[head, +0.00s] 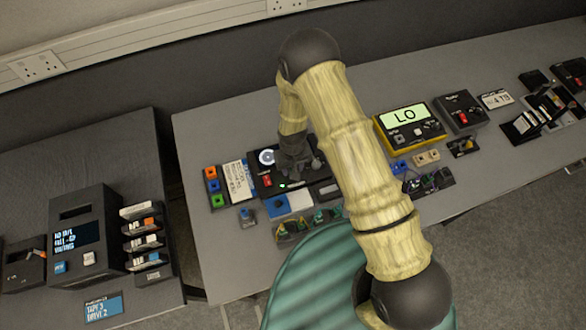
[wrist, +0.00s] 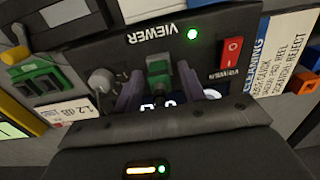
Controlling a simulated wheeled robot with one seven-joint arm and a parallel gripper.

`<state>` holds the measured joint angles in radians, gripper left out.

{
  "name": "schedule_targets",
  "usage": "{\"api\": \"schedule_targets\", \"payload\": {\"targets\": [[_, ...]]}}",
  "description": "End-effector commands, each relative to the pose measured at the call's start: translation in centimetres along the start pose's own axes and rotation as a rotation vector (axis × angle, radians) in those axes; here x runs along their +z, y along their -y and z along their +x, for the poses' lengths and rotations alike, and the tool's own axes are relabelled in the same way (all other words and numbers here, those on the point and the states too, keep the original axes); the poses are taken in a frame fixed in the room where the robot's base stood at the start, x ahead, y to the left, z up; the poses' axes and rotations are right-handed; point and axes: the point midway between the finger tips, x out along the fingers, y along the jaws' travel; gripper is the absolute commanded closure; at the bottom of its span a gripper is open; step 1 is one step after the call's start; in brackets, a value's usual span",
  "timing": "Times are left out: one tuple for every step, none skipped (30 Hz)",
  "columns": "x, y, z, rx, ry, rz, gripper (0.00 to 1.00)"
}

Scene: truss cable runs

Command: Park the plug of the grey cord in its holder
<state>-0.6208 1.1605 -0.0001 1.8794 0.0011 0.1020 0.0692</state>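My gripper (head: 293,168) is over the black viewer unit (head: 262,187) in the head view. In the wrist view its two purple-grey fingers (wrist: 158,92) are apart, and a small green and grey fitting (wrist: 157,68) shows between them with gaps on both sides. A rounded grey piece (wrist: 102,80) lies just left of the fingers; I cannot tell whether it is the plug of the grey cord. No grey cord can be clearly traced, and I cannot tell which holder belongs to it. The viewer unit (wrist: 210,45) has a lit green lamp and a red switch.
A rack with several green-topped pieces (head: 308,226) stands at the table's front edge. A blue-and-white box (head: 290,203) is behind it. My arm hides the table's middle.

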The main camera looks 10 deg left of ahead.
Motion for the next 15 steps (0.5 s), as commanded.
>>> {"api": "schedule_targets", "payload": {"targets": [[0.0, 0.0, -0.02, 0.0, 0.0, 0.0, 0.6], [0.0, 0.0, -0.02, 0.0, 0.0, 0.0, 0.6], [0.0, 0.0, -0.03, 0.0, 0.0, 0.0, 0.62], [0.0, 0.0, -0.03, 0.0, 0.0, 0.0, 0.68], [0.0, 0.0, -0.02, 0.0, 0.0, 0.0, 0.74], [0.0, 0.0, -0.02, 0.0, 0.0, 0.0, 0.82], [0.0, 0.0, -0.02, 0.0, 0.0, 0.0, 0.88], [0.0, 0.0, -0.02, 0.0, 0.0, 0.0, 0.93], [0.0, 0.0, -0.02, 0.0, 0.0, 0.0, 1.0], [0.0, 0.0, -0.02, 0.0, 0.0, 0.0, 1.0], [0.0, 0.0, -0.03, 0.0, 0.0, 0.0, 1.0], [-0.01, 0.0, -0.04, 0.0, 0.0, 0.0, 1.0], [-0.01, 0.0, -0.05, 0.0, 0.0, 0.0, 1.0], [-0.01, 0.0, -0.08, 0.0, 0.0, 0.0, 1.0], [-0.01, 0.0, -0.13, 0.0, 0.0, 0.0, 1.0]]}}
